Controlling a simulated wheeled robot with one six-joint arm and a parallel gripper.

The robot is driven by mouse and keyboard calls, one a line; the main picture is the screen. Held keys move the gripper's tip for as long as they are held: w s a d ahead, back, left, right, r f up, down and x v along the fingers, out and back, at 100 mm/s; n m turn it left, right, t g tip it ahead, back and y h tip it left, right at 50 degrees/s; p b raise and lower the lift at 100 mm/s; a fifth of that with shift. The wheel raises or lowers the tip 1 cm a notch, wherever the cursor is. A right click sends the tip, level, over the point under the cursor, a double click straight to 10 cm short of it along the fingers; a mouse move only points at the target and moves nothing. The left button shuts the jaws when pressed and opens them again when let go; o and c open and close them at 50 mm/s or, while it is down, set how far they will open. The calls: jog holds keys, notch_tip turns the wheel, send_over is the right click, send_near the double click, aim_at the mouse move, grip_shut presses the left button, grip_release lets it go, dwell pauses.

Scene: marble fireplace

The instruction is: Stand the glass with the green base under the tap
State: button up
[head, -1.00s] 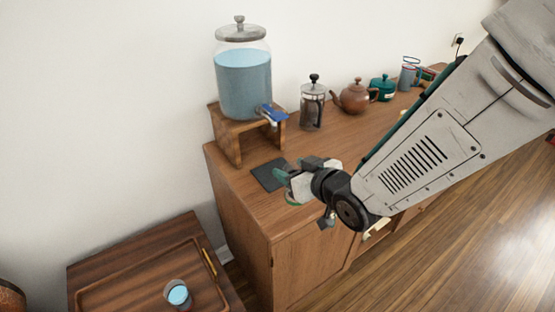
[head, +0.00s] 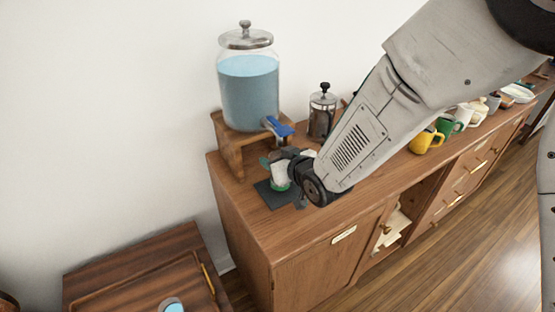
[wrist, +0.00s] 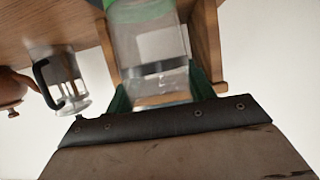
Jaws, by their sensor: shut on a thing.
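The glass (wrist: 150,45) with the green base is between my gripper's fingers. Its green base also shows in the head view (head: 279,186), over the dark mat (head: 270,200). My gripper (head: 279,168) is shut on the glass, which looks upright. The fingers also show in the wrist view (wrist: 160,90). The tap (head: 278,127) has a blue lever and sits low on the front of the water dispenser (head: 249,95). The glass is below the tap in the head view. I cannot tell whether its base touches the mat or is exactly under the spout.
The dispenser stands on a wooden stand (head: 229,150). A French press (head: 322,112) is close on its right; it also shows in the wrist view (wrist: 62,82). Yellow (head: 426,140) and green mugs (head: 447,127) stand farther right. A low table (head: 130,275) holds another glass (head: 172,305).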

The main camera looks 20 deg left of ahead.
jog(key=shift+a+f, duration=0.1)
jog(key=shift+f, duration=0.5)
jog(key=shift+f, duration=0.1)
jog(key=o, duration=1.1)
jog(key=shift+s+r, duration=0.1)
jog(key=shift+r, duration=0.1)
jog(key=v, duration=1.2)
jog(key=shift+f, duration=0.1)
